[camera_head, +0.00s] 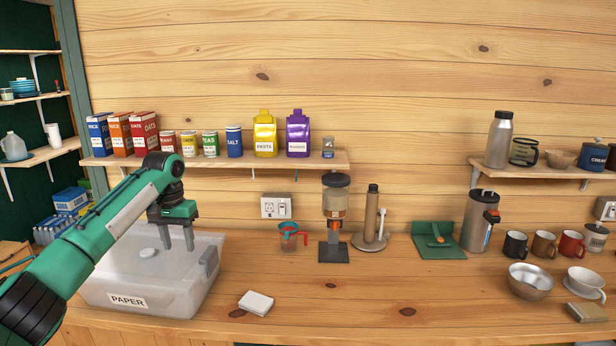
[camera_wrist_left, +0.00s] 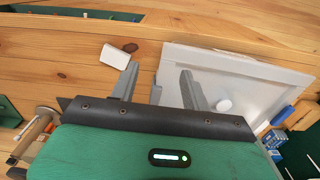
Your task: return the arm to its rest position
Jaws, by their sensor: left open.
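My left arm comes in from the left in the head view. Its left gripper (camera_head: 177,236) points down above the right part of a translucent lidded bin marked PAPER (camera_head: 185,299). The two fingers are apart with nothing between them. In the left wrist view the open fingers (camera_wrist_left: 160,85) also show, with the bin (camera_wrist_left: 250,70) beyond them. My right gripper is in neither view.
A white block (camera_head: 256,302) lies on the counter right of the bin. A red-handled measuring cup (camera_head: 289,238), a grinder (camera_head: 335,215) and several mugs (camera_head: 544,244) stand farther right. A shelf (camera_head: 225,160) with boxes and cans hangs behind. The front middle counter is clear.

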